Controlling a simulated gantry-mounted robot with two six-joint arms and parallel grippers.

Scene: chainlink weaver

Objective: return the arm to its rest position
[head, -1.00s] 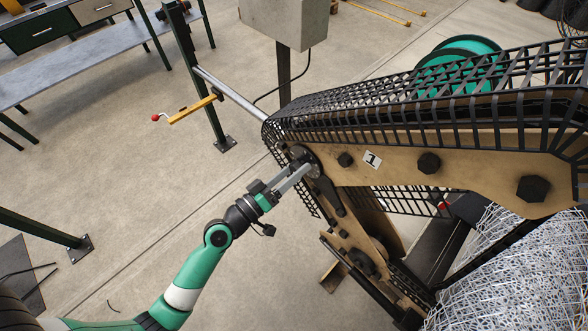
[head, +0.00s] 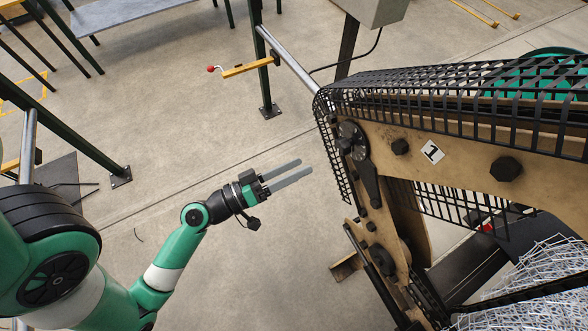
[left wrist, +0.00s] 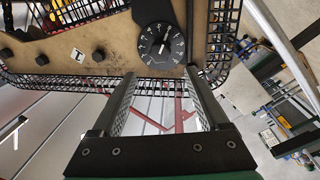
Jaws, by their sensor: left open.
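My left gripper (head: 304,170) is open and empty in the head view, held over bare floor just left of the weaver machine. Its two grey fingers point right toward the machine's black dial (head: 352,141) and are apart from it. In the left wrist view the open fingers (left wrist: 158,95) frame a gap, and the dial (left wrist: 161,45) with white markings and a pointer lies beyond it. The tan machine side plate (head: 470,160) carries a white label with the number 1 (head: 432,152). My right gripper is not in view.
A black mesh guard (head: 450,100) runs along the machine's top and left end. A grey control box (head: 375,8) is at the top, and wire mesh (head: 540,280) at lower right. The middle floor (head: 230,130) is clear.

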